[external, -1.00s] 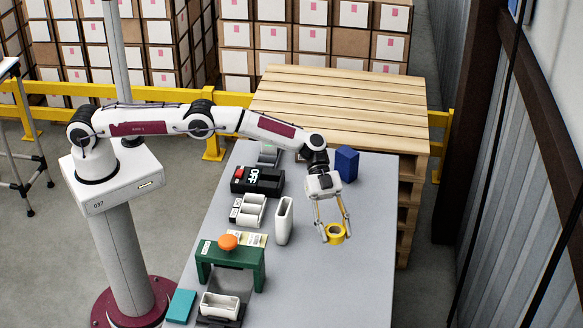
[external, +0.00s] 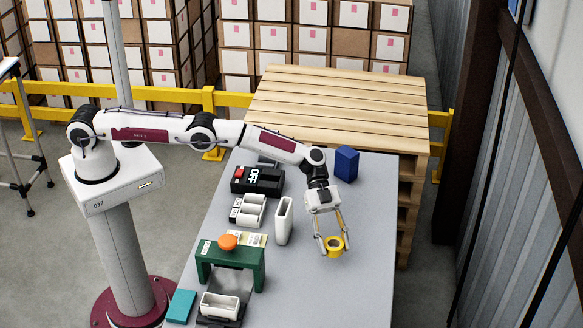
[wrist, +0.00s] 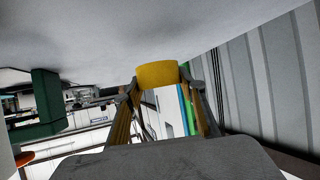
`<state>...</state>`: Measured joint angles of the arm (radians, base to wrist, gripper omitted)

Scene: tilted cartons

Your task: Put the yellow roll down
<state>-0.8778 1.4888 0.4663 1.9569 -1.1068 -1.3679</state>
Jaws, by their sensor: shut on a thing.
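The yellow roll (external: 335,245) is a short ring with a hollow centre. My gripper (external: 332,246) is shut on it, one finger on each side, over the right part of the grey table. In the wrist view the yellow roll (wrist: 157,74) sits between the two fingertips of my gripper (wrist: 160,88), close to the grey table surface. I cannot tell whether its underside touches the table.
A blue box (external: 346,164) stands at the table's back. A white upright holder (external: 284,221) and a green stand with an orange knob (external: 229,242) are to the left. The grey table (external: 345,295) is clear in front and right of the roll.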

